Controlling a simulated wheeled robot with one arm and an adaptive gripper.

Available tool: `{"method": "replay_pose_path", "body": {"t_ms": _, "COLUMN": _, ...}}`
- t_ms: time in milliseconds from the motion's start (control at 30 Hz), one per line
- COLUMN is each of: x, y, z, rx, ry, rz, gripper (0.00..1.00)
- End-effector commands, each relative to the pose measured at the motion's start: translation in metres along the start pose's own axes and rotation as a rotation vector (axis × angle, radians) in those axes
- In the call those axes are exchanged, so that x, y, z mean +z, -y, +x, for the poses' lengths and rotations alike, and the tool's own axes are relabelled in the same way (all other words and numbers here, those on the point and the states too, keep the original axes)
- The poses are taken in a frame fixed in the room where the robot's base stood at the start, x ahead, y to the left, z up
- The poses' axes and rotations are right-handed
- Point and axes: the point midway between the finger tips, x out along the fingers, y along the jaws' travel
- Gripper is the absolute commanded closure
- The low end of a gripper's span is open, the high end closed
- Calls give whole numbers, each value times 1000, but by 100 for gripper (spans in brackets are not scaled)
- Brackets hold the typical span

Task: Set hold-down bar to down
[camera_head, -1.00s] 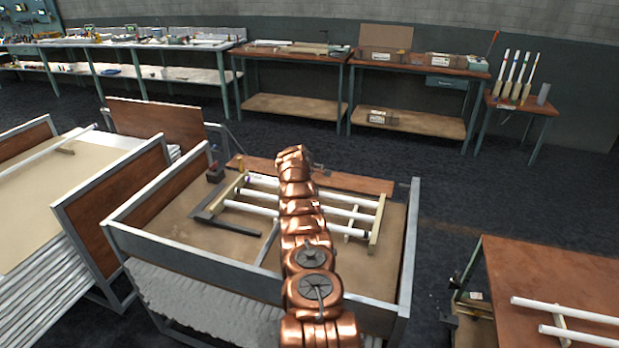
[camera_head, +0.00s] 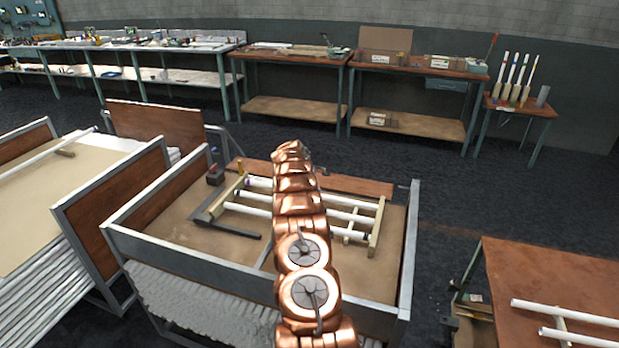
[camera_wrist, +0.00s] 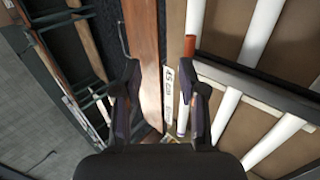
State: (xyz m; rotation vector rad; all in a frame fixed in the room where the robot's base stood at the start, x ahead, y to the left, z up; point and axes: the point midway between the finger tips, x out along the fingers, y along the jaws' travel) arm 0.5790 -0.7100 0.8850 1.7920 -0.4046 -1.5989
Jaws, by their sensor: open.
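My gripper (camera_wrist: 166,108) is open in the wrist view, with one dark finger on each side and nothing between the tips. In that view a dark bar (camera_wrist: 262,88) crosses above white glass tubes (camera_wrist: 262,32), beside a pale wooden slat; I take it for the hold-down bar, but cannot tell its exact angle. An orange upright piece (camera_wrist: 190,47) stands near its left end, just ahead of my right finger. In the head view a dark angled bar (camera_head: 225,228) lies left of the tubes (camera_head: 268,214). My arm hides part of the tubes, and my fingers cannot be made out there.
The tubes lie in a metal-framed crate (camera_head: 190,256). A wooden board (camera_head: 355,184) runs along its back; a labelled strip (camera_wrist: 169,95) is near my fingers. Another crate (camera_head: 110,190) is at left, a table with tubes (camera_head: 550,270) at right, with dark floor between.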

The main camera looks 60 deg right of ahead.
Motion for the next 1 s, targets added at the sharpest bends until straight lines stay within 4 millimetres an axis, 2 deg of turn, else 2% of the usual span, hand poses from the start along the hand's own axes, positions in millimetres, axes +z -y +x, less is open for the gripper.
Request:
{"method": "replay_pose_path", "body": {"t_ms": 800, "x": -1, "y": 1, "z": -70, "rx": -3, "ry": -1, "rz": -1, "gripper": 59}}
{"method": "replay_pose_path", "body": {"t_ms": 1000, "x": -1, "y": 2, "z": -82, "rx": -4, "ry": 0, "rz": 0, "gripper": 59}}
